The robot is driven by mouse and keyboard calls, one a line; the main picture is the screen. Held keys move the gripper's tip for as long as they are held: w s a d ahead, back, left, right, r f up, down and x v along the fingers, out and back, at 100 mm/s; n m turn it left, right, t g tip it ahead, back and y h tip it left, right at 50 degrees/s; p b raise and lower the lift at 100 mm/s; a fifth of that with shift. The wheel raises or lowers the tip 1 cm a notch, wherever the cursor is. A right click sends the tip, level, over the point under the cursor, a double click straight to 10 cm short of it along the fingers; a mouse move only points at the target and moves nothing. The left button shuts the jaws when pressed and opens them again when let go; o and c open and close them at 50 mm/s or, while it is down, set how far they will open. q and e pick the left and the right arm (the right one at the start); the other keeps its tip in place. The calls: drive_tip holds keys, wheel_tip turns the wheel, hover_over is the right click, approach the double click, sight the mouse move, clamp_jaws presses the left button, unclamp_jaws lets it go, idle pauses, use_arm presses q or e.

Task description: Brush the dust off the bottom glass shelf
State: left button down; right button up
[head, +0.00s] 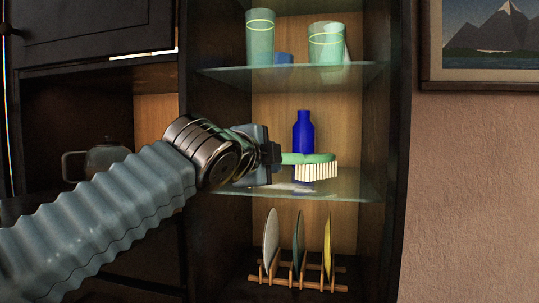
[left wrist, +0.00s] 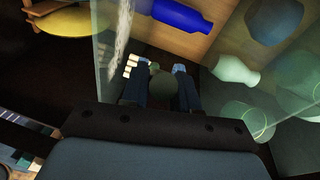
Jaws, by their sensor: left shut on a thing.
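My left gripper (head: 272,155) reaches into the cabinet from the left, shut on the handle of a green brush (head: 312,158) with white bristles pointing down. The brush is over the bottom glass shelf (head: 352,187); I cannot tell whether the bristles touch the glass. A pale dust patch (head: 292,187) lies on the shelf below the brush and shows as a speckled streak in the left wrist view (left wrist: 122,36). A blue bottle (head: 303,128) stands upright behind the brush, which hides its lower part. My right gripper is not in view.
The upper glass shelf (head: 225,72) holds two green cups (head: 260,38), (head: 327,45) and a small blue item (head: 284,58). Below, a wooden rack (head: 297,281) holds three plates. The cabinet's right side wall (head: 390,130) bounds the space. A teapot (head: 105,157) sits left.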

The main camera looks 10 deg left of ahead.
use_arm(q)
drive_tip(key=shift+f+b, duration=0.9)
drive_tip(key=shift+f, duration=0.15)
idle(0.6)
